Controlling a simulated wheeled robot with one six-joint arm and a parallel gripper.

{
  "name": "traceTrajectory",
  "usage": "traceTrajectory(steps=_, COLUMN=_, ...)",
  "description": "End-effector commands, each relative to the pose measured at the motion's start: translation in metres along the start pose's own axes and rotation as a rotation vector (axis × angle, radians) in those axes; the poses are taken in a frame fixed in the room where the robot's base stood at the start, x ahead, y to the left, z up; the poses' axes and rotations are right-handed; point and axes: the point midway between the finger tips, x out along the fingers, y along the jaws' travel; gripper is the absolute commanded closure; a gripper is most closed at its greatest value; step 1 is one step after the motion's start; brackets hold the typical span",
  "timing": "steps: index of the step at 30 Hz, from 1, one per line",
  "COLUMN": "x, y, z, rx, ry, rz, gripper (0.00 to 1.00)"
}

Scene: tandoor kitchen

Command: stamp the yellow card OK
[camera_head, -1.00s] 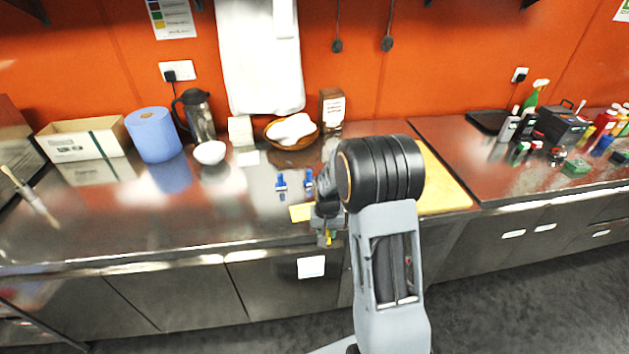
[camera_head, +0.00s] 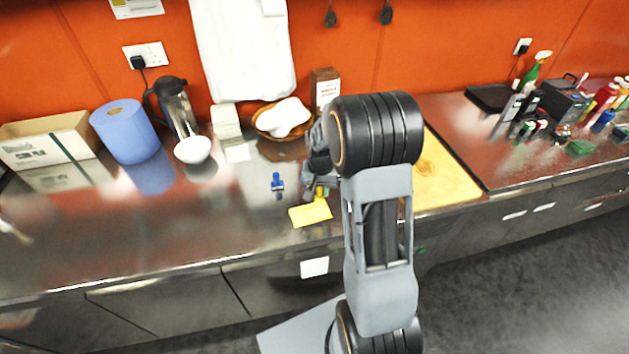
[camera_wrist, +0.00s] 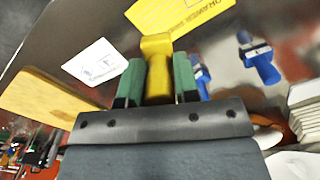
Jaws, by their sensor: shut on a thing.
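The yellow card (camera_head: 311,214) lies flat on the steel counter near its front edge. It also shows at the top of the wrist view (camera_wrist: 180,12), with dark printing along one side. My gripper (camera_head: 320,188) is just behind the card in the head view.
Two blue stamp-like pieces stand close by; one shows in the head view (camera_head: 278,185). A bowl (camera_head: 193,150), basket and blue roll (camera_head: 125,131) stand behind left. The counter at left is mostly clear.

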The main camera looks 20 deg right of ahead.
Motion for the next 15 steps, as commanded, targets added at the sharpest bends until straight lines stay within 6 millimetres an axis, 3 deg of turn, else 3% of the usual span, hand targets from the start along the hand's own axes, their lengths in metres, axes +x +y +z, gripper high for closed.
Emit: traceTrajectory(steps=15, x=0.036, y=-0.003, z=0.001, rx=-0.008, ry=0.000, rz=0.000, gripper=0.86)
